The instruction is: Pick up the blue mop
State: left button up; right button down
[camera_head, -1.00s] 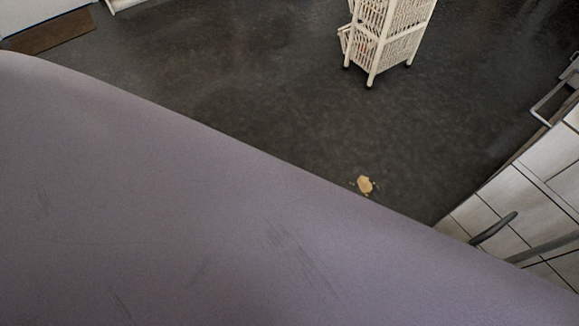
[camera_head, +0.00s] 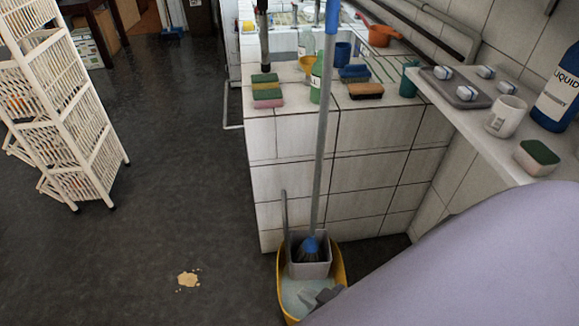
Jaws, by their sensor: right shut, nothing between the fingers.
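The blue mop (camera_head: 324,120) stands nearly upright in front of the tiled sink block. It has a long grey handle, a blue upper end and a blue collar above dark bristles. Its head is inside a grey bucket (camera_head: 312,270), which sits in a yellow tub (camera_head: 338,262). My right gripper (camera_head: 324,297) seems to show only as a small grey part over the tub's front, low and in front of the mop head. It is shut, empty and apart from the handle. Most of it is hidden behind my large pale purple arm link. My left gripper is not in view.
The tiled sink block (camera_head: 292,135) stands behind the mop, with sponges (camera_head: 266,92), bottles and cups on top. A shelf at right holds a mug (camera_head: 506,117) and blue bottle (camera_head: 560,95). A white rack (camera_head: 62,100) stands left. Dark floor between is mostly clear.

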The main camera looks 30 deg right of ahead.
aim_at(310, 248)
jog(key=z, duration=1.25)
jog(key=i+j, duration=0.25)
jog(key=j, duration=0.15)
jog(key=j+z, duration=0.15)
jog(key=z, duration=0.6)
jog(key=i+j, duration=0.05)
